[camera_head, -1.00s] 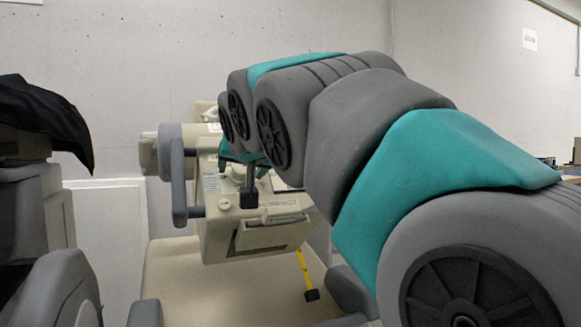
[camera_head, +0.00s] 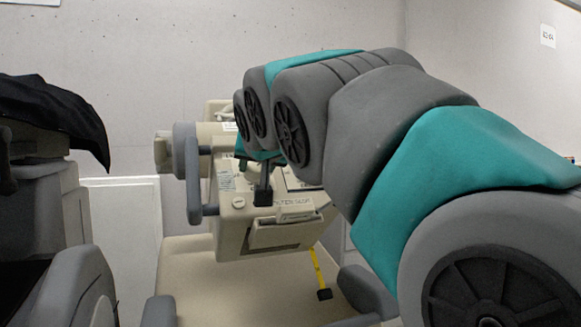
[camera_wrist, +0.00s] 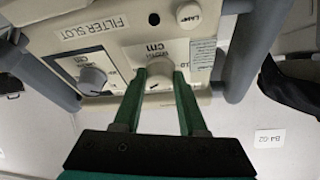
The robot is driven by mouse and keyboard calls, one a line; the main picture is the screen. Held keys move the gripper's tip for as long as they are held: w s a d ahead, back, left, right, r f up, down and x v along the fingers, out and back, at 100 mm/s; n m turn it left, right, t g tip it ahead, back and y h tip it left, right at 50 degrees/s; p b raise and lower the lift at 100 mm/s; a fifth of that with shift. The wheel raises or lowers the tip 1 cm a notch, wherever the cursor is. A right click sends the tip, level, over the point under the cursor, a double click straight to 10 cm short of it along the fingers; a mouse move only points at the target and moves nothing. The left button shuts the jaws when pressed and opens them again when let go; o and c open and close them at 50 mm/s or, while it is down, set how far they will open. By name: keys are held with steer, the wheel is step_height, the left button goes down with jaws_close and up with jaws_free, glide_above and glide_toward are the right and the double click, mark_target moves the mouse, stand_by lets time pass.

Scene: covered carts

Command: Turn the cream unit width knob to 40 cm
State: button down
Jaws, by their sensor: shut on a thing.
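The cream unit (camera_head: 232,238) stands in the middle of the head view, with its control panel tilted up. In the wrist view its panel carries a pale round knob (camera_wrist: 159,69) under a label ending in "cm". My gripper (camera_wrist: 160,80) has its two green fingers on either side of this knob and is shut on it. The knob's pointer and scale are partly hidden by the fingers, so I cannot read its setting. A second, greyer knob (camera_wrist: 93,79) with its own scale sits to the left. In the head view my arm hides most of the panel.
A "FILTER SLOT" label (camera_wrist: 92,27) and a round button (camera_wrist: 189,13) lie near the knobs. Grey handles (camera_head: 193,180) flank the panel. A yellow tape (camera_head: 317,265) hangs below the unit. A cart with a black cover (camera_head: 50,112) stands at the left.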

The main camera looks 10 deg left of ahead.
steer(key=shift+b, duration=0.3)
steer(key=shift+w+f+m+h+b, duration=0.15)
steer(key=shift+m+h+b, duration=0.35)
steer(key=shift+m+b, duration=0.55)
steer(key=shift+a+r+m+h+b, duration=0.15)
steer(key=shift+m+h, duration=0.1)
steer(key=shift+m, duration=0.45)
steer(key=shift+d+r+m+h+b, duration=0.1)
steer(key=shift+m+h+b, duration=0.1)
steer(key=shift+m, duration=0.45)
steer(key=shift+a+r+m+h+b, duration=0.1)
steer(key=shift+m+h, duration=0.15)
steer(key=shift+m, duration=0.45)
steer(key=shift+f+m, duration=0.15)
steer(key=shift+m, duration=0.15)
steer(key=shift+c, duration=2.3)
jaws_free()
steer(key=shift+s, duration=0.2)
